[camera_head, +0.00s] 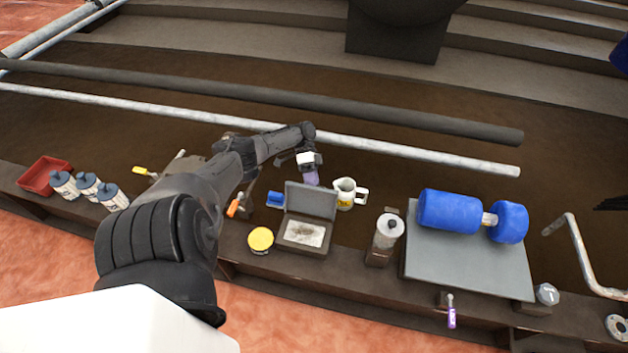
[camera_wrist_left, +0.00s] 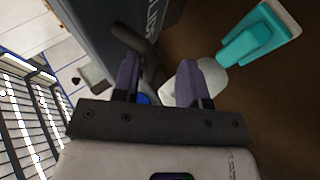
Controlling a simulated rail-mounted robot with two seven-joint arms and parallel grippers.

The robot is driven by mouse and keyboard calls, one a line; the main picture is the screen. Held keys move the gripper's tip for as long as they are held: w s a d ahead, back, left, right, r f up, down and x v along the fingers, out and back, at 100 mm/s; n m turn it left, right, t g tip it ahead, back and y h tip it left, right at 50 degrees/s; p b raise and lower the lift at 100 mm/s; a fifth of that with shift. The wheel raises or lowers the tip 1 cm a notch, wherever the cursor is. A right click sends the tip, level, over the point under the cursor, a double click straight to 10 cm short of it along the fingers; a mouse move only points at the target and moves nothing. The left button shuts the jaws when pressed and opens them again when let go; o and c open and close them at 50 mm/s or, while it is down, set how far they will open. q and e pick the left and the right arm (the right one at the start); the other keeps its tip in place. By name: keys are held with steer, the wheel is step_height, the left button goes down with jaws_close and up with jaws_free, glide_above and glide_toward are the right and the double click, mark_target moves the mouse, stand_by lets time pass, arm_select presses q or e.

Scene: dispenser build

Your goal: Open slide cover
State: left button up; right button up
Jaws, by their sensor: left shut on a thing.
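A grey box (camera_head: 302,235) stands on the ledge with its lid (camera_head: 311,200) raised, and a pale plate shows inside its front part. My left gripper (camera_head: 311,178) is just behind the raised lid, with purple fingers pointing down. In the left wrist view the fingers (camera_wrist_left: 162,88) stand apart around a dark bar (camera_wrist_left: 138,45) beside a large grey panel (camera_wrist_left: 95,25) with partly hidden lettering. The gripper is shut on this bar, though its gripped end is hard to see. Which part is the slide cover is unclear. My right gripper is not in view.
A white jug (camera_head: 345,192) stands close right of the gripper. A grey platform (camera_head: 465,268) with a blue roller (camera_head: 449,211) lies right.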

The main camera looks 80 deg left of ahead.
arm_select(q)
steer(key=shift+o, duration=0.8)
steer(key=shift+s+a+f, duration=0.1)
steer(key=shift+s+f, duration=0.05)
steer(key=shift+f, duration=0.15)
steer(key=shift+r, duration=0.1)
steer(key=b+v, duration=0.2)
steer(key=v, duration=0.5)
steer(key=shift+w+a+r, duration=0.15)
steer(key=shift+w+r, duration=0.05)
steer(key=shift+r, duration=0.1)
